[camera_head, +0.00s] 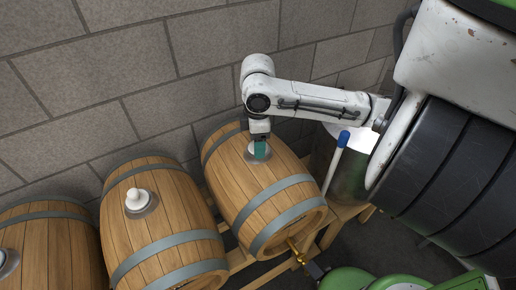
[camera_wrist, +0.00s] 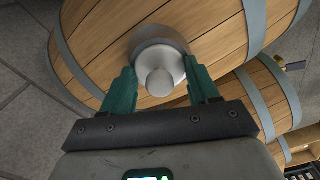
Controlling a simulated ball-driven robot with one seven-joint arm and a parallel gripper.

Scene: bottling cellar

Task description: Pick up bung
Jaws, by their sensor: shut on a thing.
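The bung (camera_wrist: 160,82) is pale white with a rounded knob. It sits at the grey metal ring on top of the right-hand barrel (camera_head: 240,196). My gripper (camera_head: 260,151) reaches down to this spot from above. In the wrist view, the teal fingers of my gripper (camera_wrist: 162,72) are on either side of the bung and shut on it. In the head view the fingers hide most of the bung. I cannot tell whether it is still seated in its hole.
Another barrel (camera_head: 165,235) with a white bung (camera_head: 137,199) stands to the left, and a third barrel (camera_head: 45,250) at the far left. A brass tap (camera_head: 297,252) juts from the right-hand barrel's front. A blue-tipped white rod (camera_head: 337,158) stands to the right. A block wall is behind.

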